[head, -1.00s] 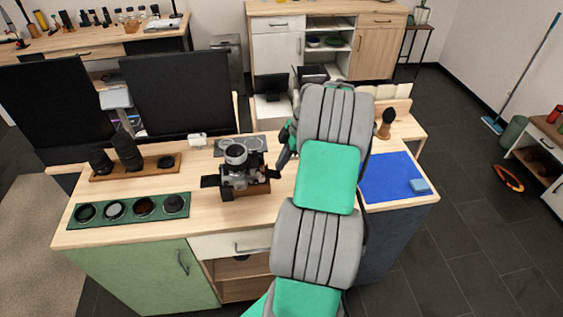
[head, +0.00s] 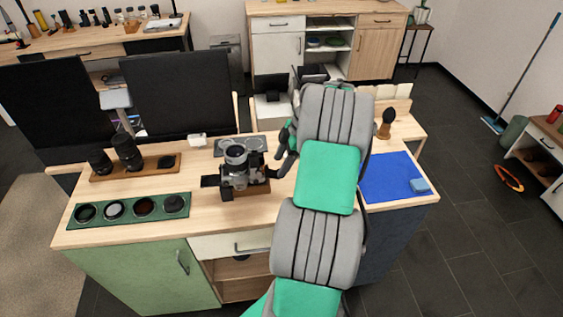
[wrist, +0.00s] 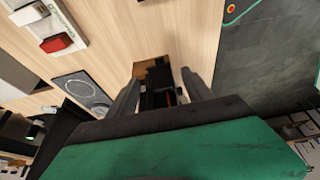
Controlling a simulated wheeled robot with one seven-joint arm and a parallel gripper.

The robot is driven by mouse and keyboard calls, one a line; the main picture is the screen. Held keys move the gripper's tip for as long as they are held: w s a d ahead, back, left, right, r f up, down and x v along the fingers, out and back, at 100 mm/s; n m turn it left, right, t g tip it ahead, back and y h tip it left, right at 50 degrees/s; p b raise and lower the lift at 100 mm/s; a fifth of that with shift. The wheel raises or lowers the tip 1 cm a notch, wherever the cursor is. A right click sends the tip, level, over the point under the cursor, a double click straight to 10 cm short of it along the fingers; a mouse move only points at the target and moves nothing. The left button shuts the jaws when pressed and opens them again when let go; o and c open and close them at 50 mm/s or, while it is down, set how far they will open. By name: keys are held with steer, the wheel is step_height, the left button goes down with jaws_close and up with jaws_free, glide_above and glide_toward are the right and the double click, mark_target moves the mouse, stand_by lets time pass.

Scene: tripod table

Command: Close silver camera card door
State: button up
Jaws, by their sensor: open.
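The silver camera (head: 236,170) stands on a small wooden block on the light wood table in the head view. A dark flap sticks out at its left side; I cannot tell whether this is the card door. My gripper (head: 284,160) is just right of the camera, partly hidden by my own arm. In the wrist view my gripper (wrist: 161,80) is open, with the dark side of the camera (wrist: 160,88) showing between its two fingers. Contact with the camera cannot be made out. The card door is not clearly seen in the wrist view.
A green tray of round filters (head: 128,210) lies at the table's left front. A wooden lens stand (head: 137,168) is behind it. The table in front of the camera is clear.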

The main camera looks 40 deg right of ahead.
steer(key=v, duration=0.7)
steer(key=shift+r, duration=0.4)
steer(key=shift+c, duration=0.3)
